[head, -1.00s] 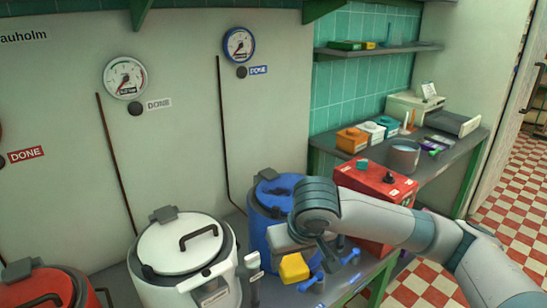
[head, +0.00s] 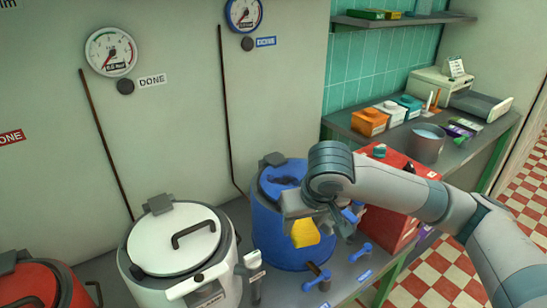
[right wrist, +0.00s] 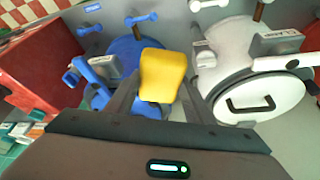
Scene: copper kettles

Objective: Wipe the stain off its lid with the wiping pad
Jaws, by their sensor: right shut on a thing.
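My right gripper (head: 308,214) is shut on a yellow wiping pad (head: 304,233). In the head view it is in front of the upper right side of the blue kettle (head: 272,236). The pad also shows in the right wrist view (right wrist: 163,75), between the fingers. The blue lid (head: 268,185) carries a dark shape; I cannot tell whether it is a stain or the handle. My gripper and arm hide part of this kettle. The white kettle (head: 137,262) has a white lid (head: 165,250) with a black handle and no visible stain. My left gripper is out of view.
A red kettle (head: 30,290) is at the lower left, partly cut off. A red box (head: 395,230) stands right of the blue kettle, partly behind my arm. Blue taps (head: 362,252) stick out at the front. Gauges (head: 110,52) hang on the wall. A side bench holds small boxes and a pot (head: 426,145).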

